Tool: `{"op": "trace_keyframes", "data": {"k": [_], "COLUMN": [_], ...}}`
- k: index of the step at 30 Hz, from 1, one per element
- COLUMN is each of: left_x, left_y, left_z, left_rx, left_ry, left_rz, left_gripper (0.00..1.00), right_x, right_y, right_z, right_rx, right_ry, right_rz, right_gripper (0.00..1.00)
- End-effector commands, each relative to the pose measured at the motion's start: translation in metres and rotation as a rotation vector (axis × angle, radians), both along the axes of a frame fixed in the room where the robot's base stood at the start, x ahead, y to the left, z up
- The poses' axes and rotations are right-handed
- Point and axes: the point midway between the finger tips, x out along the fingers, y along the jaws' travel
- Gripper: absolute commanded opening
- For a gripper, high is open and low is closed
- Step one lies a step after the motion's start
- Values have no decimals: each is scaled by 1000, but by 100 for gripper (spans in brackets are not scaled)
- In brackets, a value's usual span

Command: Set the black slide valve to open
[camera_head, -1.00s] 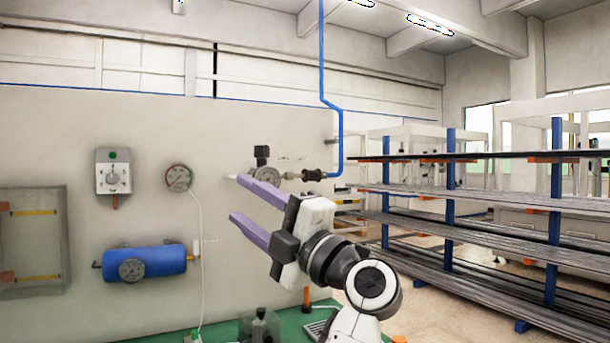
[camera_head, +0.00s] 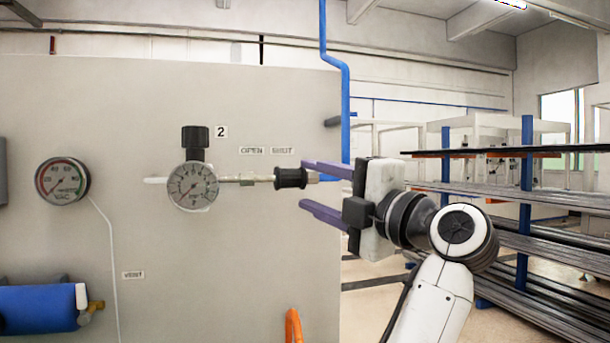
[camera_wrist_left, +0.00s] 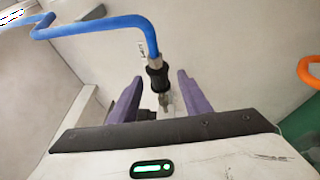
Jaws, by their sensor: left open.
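The black slide valve sleeve (camera_head: 291,178) sits on a thin horizontal pipe, below the SHUT label (camera_head: 283,150) and right of the OPEN label (camera_head: 251,150). My left gripper (camera_head: 304,184) is open and empty. Its purple fingers point left, with tips just right of the sleeve, one higher and one lower in the picture. In the left wrist view the sleeve (camera_wrist_left: 157,76) shows in line with the gap between the fingers (camera_wrist_left: 158,90). No contact is visible, and the depth between them is hard to judge. My right gripper is out of view.
A round gauge (camera_head: 192,186) with a black knob (camera_head: 195,138) stands left of the sleeve. A blue pipe (camera_head: 345,110) rises behind the fingers. A vacuum gauge (camera_head: 62,181) and blue tank (camera_head: 38,308) are at left. Racks of rods (camera_head: 560,245) stand at right.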

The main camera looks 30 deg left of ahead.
Motion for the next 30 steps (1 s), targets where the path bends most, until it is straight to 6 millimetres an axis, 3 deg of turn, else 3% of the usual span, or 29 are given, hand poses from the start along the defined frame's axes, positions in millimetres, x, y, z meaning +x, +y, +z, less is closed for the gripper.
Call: {"op": "trace_keyframes", "data": {"k": [6,15,21,30], "left_x": [9,25,29,30], "left_y": [31,80,93,94], "left_z": [7,15,16,16], "left_rx": [2,2,1,0], "left_ry": [-2,-1,-1,0], "left_rz": [5,3,2,1], "left_gripper": [44,44,44,41], "right_x": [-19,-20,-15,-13], "right_y": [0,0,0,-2], "right_z": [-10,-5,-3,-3], "right_rx": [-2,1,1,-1], "right_ry": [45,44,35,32], "right_rz": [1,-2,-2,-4], "right_gripper": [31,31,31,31]}}
